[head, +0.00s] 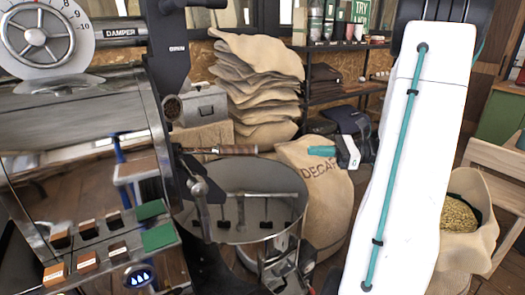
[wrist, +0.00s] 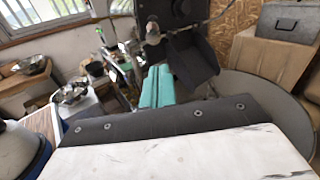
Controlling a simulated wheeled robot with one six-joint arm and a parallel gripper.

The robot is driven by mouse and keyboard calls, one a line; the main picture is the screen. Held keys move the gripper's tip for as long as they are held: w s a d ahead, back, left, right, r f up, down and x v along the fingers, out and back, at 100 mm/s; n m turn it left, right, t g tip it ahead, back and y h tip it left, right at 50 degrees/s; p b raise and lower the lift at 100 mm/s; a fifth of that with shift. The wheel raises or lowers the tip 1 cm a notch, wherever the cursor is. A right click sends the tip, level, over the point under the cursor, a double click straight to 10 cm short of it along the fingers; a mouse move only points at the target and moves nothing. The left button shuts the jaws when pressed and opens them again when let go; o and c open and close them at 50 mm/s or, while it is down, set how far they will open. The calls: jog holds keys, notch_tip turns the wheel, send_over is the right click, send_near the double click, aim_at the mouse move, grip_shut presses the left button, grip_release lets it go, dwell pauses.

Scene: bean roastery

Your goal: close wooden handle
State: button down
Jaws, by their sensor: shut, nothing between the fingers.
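The wooden handle (head: 234,149) is a brown grip on a thin rod. In the head view it sticks out nearly level to the right from the roaster's front (head: 172,60), above the round cooling tray (head: 205,232). My gripper (head: 311,151) has teal fingers. It is right of the handle's free end, at about the same picture height, with a visible gap. In the wrist view the teal fingers (wrist: 157,86) are together and empty, before a dark chute-like part (wrist: 193,62).
A burlap sack marked DECAF (head: 318,200) stands behind the tray, under my gripper. Stacked sacks (head: 258,85) and a shelf (head: 345,90) are behind. A sack of beans (head: 455,215) and a wooden chair (head: 500,180) are at the right. Metal bowls (wrist: 72,92) show left in the wrist view.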

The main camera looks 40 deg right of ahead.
send_near(255, 151)
jog(key=shift+g+y, duration=0.3)
jog(key=w+a, duration=0.2)
jog(key=w, duration=0.1)
jog(key=w+a, duration=0.1)
jog(key=w, duration=0.1)
jog(key=shift+w+a+f, duration=0.15)
jog(key=shift+a+f, duration=0.1)
jog(key=shift+f, duration=0.05)
